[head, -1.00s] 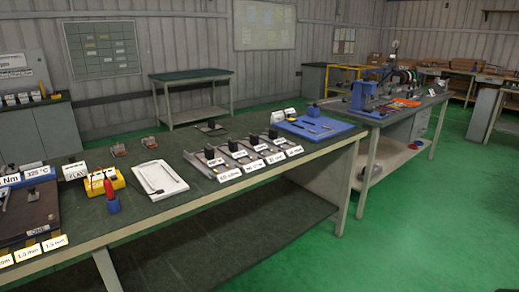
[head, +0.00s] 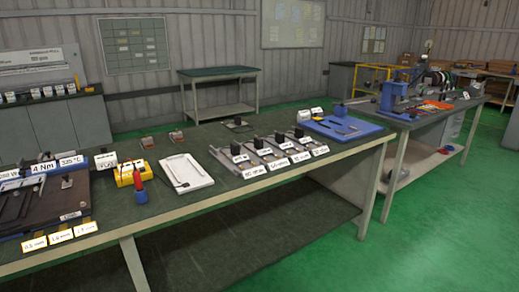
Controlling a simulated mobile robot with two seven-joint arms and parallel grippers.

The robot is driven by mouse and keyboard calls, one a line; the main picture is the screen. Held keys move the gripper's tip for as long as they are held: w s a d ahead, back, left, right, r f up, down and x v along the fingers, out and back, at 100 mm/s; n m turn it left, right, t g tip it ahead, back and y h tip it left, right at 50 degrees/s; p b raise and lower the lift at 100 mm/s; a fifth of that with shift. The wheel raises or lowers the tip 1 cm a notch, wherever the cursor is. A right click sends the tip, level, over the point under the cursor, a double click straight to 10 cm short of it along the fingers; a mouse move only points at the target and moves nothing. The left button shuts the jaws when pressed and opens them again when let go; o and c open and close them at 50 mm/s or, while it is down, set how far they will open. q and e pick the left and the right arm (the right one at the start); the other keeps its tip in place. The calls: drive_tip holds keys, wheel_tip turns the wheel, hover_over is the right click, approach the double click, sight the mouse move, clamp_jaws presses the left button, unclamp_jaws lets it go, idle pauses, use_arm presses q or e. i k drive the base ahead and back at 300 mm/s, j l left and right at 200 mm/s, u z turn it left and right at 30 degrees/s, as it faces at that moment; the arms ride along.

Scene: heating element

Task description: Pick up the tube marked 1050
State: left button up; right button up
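No tube with a readable 1050 mark shows in the head view. A row of grey trays (head: 262,158) with black blocks and white labels stands on the long dark green workbench (head: 185,226). The tray labels are too small to read surely. A blue tray (head: 341,127) behind them at right holds thin, small items that I cannot identify. A white tray (head: 185,173) at the bench's middle left holds a thin dark item. Neither of my grippers is in view.
At left lie a dark plate fixture (head: 38,205) marked 4 Nm and 325 °C, a yellow block (head: 128,174) and a red-and-blue tool (head: 140,188). A second bench (head: 407,118) stands at right with a blue machine (head: 394,96). Green floor (head: 440,220) is open at front right.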

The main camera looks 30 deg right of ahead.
sight(258, 149)
drive_tip(key=i+l+z, duration=0.2)
drive_tip(key=l, duration=0.35)
drive_tip(key=i+l+z, duration=0.15)
drive_tip(key=l, duration=0.35)
drive_tip(key=i+l+z, duration=0.2)
drive_tip(key=i+l, duration=0.2)
drive_tip(key=i+l+z, duration=0.15)
drive_tip(key=i+l, duration=0.15)
drive_tip(key=l, duration=0.25)
